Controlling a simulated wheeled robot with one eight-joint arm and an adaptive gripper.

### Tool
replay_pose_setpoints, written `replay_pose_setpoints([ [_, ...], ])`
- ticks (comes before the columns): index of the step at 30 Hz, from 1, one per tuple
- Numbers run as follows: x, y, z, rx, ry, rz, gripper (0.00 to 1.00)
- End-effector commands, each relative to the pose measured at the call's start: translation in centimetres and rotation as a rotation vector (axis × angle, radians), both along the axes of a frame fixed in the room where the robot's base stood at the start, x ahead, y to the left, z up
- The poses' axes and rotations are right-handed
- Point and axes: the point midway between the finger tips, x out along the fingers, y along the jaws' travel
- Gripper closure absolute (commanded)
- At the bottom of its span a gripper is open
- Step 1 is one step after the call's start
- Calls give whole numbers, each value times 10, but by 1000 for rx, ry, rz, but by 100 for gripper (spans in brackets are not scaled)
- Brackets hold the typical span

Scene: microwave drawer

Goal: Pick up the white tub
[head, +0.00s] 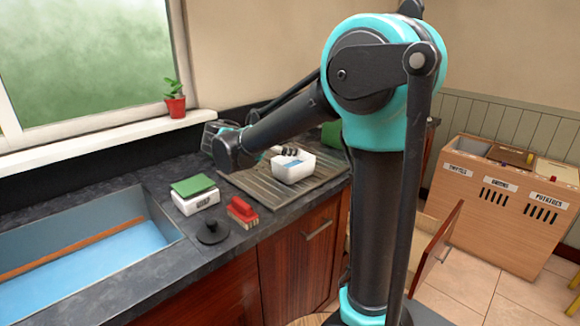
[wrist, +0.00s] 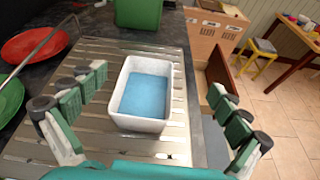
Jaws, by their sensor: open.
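The white tub (head: 293,165) stands upright on the grooved draining board (head: 325,170) on the dark counter. Its inside is blue at the bottom. In the wrist view the tub (wrist: 127,121) is in the middle of the picture, between and beyond the spread fingers. My gripper (wrist: 150,120) is open and empty, with green-padded fingers to the left and right of the tub, and no finger touches it in view.
Red (wrist: 35,45) and green (wrist: 8,100) dishes lie left of the tub, with a green container (wrist: 138,14) behind it. A scale with a green top (head: 195,192), a red brush (head: 242,211) and a black lid (head: 211,231) sit near the sink (head: 95,245). An open drawer (head: 437,245) juts out at right.

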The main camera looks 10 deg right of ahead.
Motion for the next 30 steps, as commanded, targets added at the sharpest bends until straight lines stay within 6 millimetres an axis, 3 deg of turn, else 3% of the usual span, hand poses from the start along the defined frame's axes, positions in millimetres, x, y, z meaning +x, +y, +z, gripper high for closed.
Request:
replay_pose_setpoints([
  [3,7,14,12,-78,23,31,0],
  [5,8,16,11,-93,29,36,0],
  [18,8,15,-66,-91,28,35,0],
  [30,25,-10,-74,-89,28,33,0],
])
